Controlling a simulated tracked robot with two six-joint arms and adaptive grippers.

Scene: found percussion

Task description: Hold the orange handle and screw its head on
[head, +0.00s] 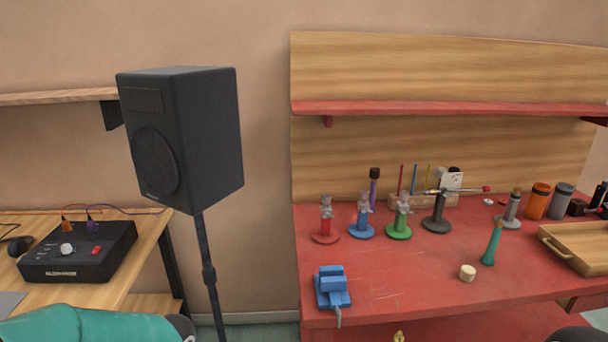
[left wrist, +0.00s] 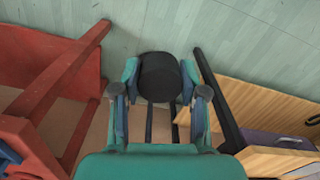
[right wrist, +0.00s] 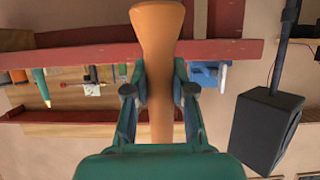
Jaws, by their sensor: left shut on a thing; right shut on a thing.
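The orange handle (right wrist: 157,28) is in the right wrist view, long and flared at its far end. My right gripper (right wrist: 159,82) is shut around its shaft, with one finger on each side. A black, rounded, cylinder-like piece (left wrist: 160,72), which looks like a head, is in the left wrist view. My left gripper (left wrist: 159,88) is shut on it from both sides. The handle and the black piece do not show together in any view, so I cannot tell how far apart they are. Neither gripper's fingers show in the head view.
A red workbench (head: 400,275) carries a blue vise (head: 332,287), a teal handle (head: 492,243), a cream cylinder (head: 467,272), several stands and a wooden tray (head: 578,262). A black speaker (head: 180,138) on a pole stands between it and the left desk (head: 150,240).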

